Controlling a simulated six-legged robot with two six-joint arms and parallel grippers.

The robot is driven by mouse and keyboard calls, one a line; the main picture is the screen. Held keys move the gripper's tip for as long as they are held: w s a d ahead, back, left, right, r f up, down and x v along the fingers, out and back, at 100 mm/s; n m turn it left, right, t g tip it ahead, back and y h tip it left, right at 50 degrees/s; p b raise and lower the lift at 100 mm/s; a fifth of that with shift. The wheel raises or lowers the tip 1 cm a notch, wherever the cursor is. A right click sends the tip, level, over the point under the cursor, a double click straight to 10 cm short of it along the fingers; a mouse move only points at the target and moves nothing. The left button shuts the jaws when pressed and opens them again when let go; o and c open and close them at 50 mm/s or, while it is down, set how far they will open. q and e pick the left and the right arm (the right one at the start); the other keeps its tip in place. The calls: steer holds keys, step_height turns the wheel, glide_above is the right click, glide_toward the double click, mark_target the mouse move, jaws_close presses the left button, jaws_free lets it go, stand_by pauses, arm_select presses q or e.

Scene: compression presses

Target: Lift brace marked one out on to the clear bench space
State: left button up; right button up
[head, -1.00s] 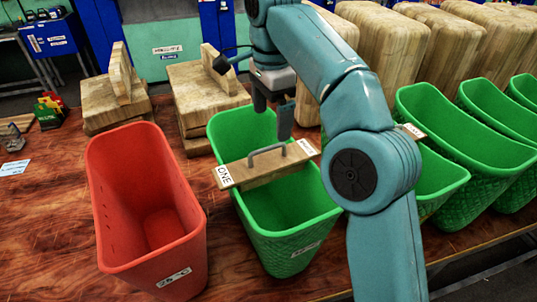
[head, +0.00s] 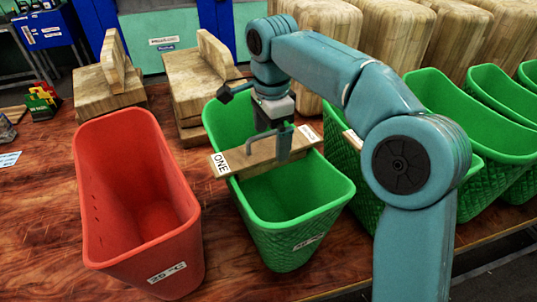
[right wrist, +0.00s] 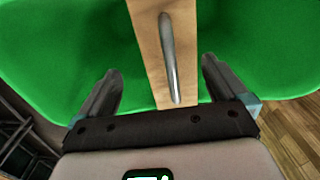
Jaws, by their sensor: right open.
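The brace marked ONE (head: 235,160) is a wooden bar with a grey handle (head: 250,143). It lies across the rim of a green bin (head: 297,213). In the right wrist view the brace (right wrist: 150,45) runs up the middle, its handle (right wrist: 171,60) pointing away. My right gripper (head: 273,143) is open over the brace. Its two fingers (right wrist: 162,70) stand apart on either side of the handle and do not close on it. The arm hides part of the handle in the head view. My left gripper is not in view.
A red bin (head: 140,200) stands just left of the green bin. More green bins (head: 470,110) stand to the right. Wooden blocks (head: 197,85) sit behind. The bare wooden bench (head: 40,215) is free at the left.

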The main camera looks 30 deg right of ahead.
mark_target(267, 147)
steer(key=w+f, duration=0.2)
steer(key=f, duration=0.1)
steer(key=shift+f, duration=0.15)
steer(key=shift+s+a+f, duration=0.3)
steer(key=shift+s+f, duration=0.2)
steer(key=shift+f, duration=0.3)
steer(key=shift+s+d+f, duration=0.1)
steer(key=shift+s+f, duration=0.05)
steer(key=shift+s, duration=0.05)
steer(key=shift+w+d+f, duration=0.15)
steer(key=shift+w, duration=0.1)
steer(key=shift+w+f, duration=0.2)
steer(key=shift+w, duration=0.2)
steer(key=c, duration=0.3)
steer(key=shift+s+r, duration=0.25)
steer(key=shift+s, duration=0.2)
steer(key=c, duration=1.4)
steer(key=shift+w+f, duration=0.15)
steer(key=shift+w, duration=0.2)
step_height(267, 147, up, 9)
steer(key=shift+r+p, duration=0.1)
steer(key=shift+p, duration=0.75)
arm_select(q)
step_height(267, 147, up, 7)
steer(key=p, duration=0.5)
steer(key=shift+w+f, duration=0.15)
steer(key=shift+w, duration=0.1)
arm_select(e)
step_height(267, 147, up, 11)
